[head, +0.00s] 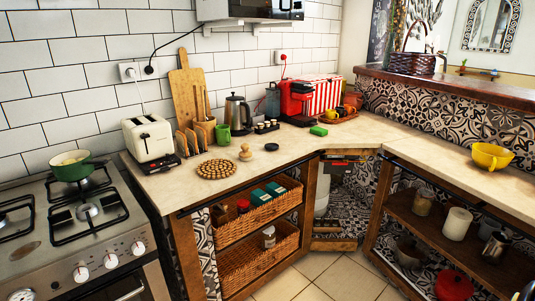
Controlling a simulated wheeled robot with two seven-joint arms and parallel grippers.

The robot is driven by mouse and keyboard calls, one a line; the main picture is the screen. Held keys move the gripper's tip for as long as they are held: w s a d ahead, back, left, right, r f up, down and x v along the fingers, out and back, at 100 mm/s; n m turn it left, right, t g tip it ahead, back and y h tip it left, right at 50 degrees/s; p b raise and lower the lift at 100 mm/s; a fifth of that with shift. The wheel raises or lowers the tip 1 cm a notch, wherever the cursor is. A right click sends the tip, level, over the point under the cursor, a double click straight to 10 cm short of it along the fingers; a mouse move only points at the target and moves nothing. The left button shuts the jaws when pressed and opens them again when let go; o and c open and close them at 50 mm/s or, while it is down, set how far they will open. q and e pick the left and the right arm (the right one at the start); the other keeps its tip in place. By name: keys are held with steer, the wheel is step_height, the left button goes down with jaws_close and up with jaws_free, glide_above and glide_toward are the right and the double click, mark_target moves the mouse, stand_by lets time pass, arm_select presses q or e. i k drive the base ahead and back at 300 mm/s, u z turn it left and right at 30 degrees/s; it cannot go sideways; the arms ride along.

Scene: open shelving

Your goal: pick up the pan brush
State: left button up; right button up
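A small wooden object with a round knob on top, which looks like the pan brush (245,152), stands upright on the beige countertop (190,192). It is between a round woven trivet (216,169) and a small dark round item (272,147). Nothing covers it from this side. Neither of my grippers can be made out in the head view.
A toaster (149,138), green mug (222,134), kettle (238,114), red coffee machine (296,102) and green sponge (318,131) stand farther back. A stove with a green pan (72,170) is at left. Wicker baskets (260,210) sit below the counter. The counter front is mostly clear.

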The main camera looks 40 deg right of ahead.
mark_target(246, 155)
steer(key=z, duration=1.8)
steer(key=i, duration=1.55)
